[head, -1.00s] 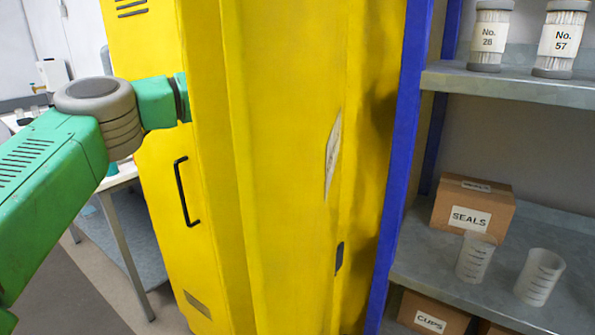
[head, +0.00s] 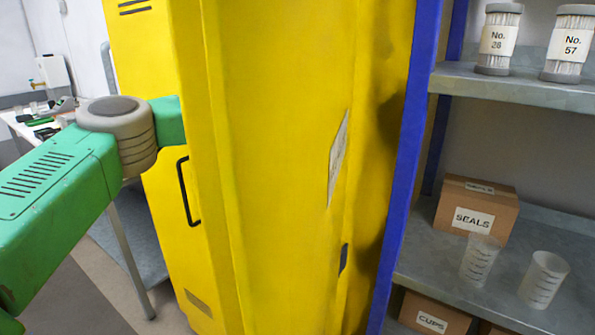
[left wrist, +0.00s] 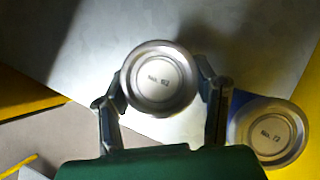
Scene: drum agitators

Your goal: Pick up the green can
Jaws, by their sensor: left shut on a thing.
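In the left wrist view, a can (left wrist: 159,72) shows its round silver lid with small dark print. Its side is hidden, so I cannot tell its colour. My left gripper (left wrist: 161,88) has one finger on each side of this can and is shut on it. A second can (left wrist: 270,132) with a silver lid stands apart from it at the lower right. In the head view my left gripper is hidden behind the yellow cabinet door. My right gripper is in no view.
The yellow door (head: 280,170) fills the middle of the head view, close to my left arm. A blue post (head: 408,165) and a grey shelf (head: 440,265) stand at the right. The shelf holds a SEALS box (head: 476,208) and two translucent cups (head: 543,280).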

